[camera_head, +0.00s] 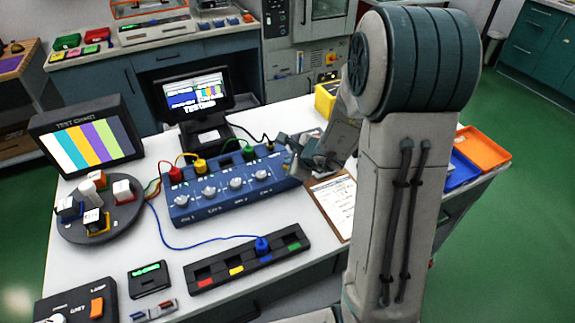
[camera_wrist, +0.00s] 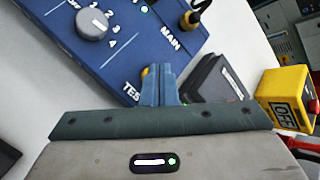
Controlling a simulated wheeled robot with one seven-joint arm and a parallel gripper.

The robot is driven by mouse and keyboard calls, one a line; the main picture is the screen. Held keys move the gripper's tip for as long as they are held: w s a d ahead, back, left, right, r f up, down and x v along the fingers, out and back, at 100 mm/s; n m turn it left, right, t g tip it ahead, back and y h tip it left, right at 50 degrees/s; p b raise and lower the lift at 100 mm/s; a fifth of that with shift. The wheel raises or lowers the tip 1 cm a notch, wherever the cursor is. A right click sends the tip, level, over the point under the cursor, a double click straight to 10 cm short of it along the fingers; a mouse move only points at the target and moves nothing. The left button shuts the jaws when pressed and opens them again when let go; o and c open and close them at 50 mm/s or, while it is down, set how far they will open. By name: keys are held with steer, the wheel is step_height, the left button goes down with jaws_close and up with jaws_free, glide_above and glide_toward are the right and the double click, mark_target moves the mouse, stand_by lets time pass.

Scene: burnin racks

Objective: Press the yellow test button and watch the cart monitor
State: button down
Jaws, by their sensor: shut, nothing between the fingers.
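The blue panel (camera_head: 235,187) with several knobs and coloured plugs lies on the white bench, and its corner fills the top of the wrist view (camera_wrist: 95,45). My gripper (camera_wrist: 160,72) is shut and empty, its fingertips over the panel by the partly covered "TES" label. A small yellow piece, apparently the test button (camera_wrist: 145,72), shows beside the fingertips; whether they touch it I cannot tell. In the head view my gripper (camera_head: 296,158) is at the panel's right end. A black monitor (camera_head: 195,92) behind the panel shows coloured bars and text; I cannot tell whether it is the cart monitor.
A "TEST CHART" screen (camera_head: 88,146) with coloured stripes stands at left, behind a round dark tray (camera_head: 125,212) of cubes. A black strip (camera_head: 220,272) with coloured marks lies in front. A yellow box (camera_wrist: 285,100) marked OFF and a clipboard (camera_head: 333,200) are at right.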

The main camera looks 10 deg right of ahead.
stand_by(0.5)
steer(key=shift+r+p, duration=0.5)
steer(key=shift+r, duration=0.3)
steer(key=shift+r, duration=0.1)
step_height(320, 180, up, 5)
steer(key=p, duration=0.3)
steer(key=shift+p, duration=0.4)
